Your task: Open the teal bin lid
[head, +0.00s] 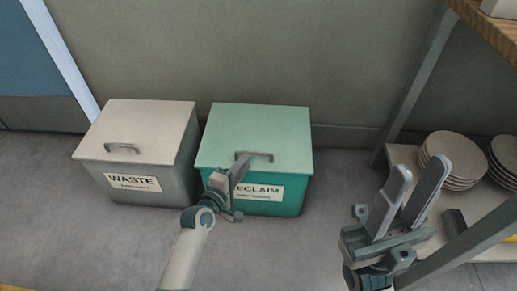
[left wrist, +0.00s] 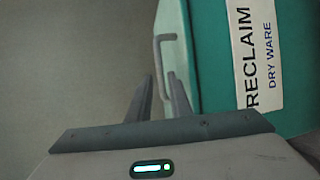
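The teal bin (head: 290,205) stands on the floor with its lid (head: 260,130) shut and a white "RECLAIM" label on its front. The grey lid handle (head: 262,155) is at the lid's front edge. My left gripper (head: 242,163) is in front of the bin near the handle and covers part of the label. In the left wrist view my left gripper (left wrist: 162,85) is open, its fingertips close to the handle (left wrist: 160,55); I cannot tell whether they touch it. My right gripper (head: 420,172) is open and empty, to the right of the bin.
A grey "WASTE" bin (head: 150,130) with its lid shut stands just left of the teal bin. A wall (head: 260,55) rises behind both. On the right, a shelf rack (head: 410,80) holds stacks of plates (head: 455,155). The floor (head: 110,245) in front is clear.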

